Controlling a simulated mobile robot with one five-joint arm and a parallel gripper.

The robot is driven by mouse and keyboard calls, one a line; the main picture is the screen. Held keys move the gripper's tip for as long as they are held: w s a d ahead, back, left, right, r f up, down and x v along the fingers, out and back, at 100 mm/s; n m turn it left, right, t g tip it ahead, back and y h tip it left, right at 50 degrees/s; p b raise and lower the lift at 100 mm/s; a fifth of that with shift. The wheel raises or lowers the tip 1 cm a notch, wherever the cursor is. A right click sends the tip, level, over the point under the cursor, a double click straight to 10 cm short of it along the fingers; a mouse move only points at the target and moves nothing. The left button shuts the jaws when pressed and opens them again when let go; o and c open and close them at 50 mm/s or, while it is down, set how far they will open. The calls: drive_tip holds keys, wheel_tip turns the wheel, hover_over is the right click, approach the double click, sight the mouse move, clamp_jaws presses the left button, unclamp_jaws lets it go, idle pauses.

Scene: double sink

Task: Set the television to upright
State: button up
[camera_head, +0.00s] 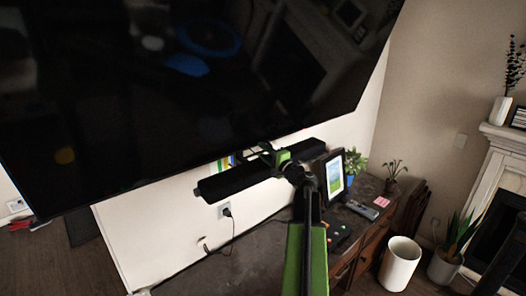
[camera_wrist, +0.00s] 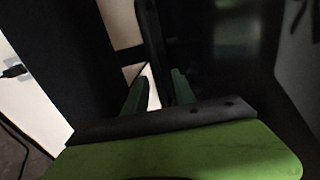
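The television (camera_head: 200,85) is a large dark screen that fills the upper left of the head view. It is tilted, its lower edge sloping up to the right. A long black bar (camera_head: 235,181) runs just below that edge; I cannot tell whether it is the television's foot. My gripper (camera_head: 268,155) is at the bar, close under the screen's lower edge. In the wrist view its two green fingers (camera_wrist: 160,92) stand apart, with a dark strip (camera_wrist: 150,40) and a light gap between them. Contact with the television cannot be made out.
A dark wooden cabinet (camera_head: 375,192) stands below, carrying a picture frame (camera_head: 334,177), a remote (camera_head: 361,209) and small plants. A white bin (camera_head: 400,264) and a potted plant (camera_head: 447,262) stand on the floor at right, near a fireplace (camera_head: 490,185). A wall socket (camera_head: 224,210) has a cable.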

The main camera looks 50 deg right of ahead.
drive_tip(key=shift+w, duration=0.2)
drive_tip(key=shift+c, duration=0.4)
clamp_jaws()
idle(0.9)
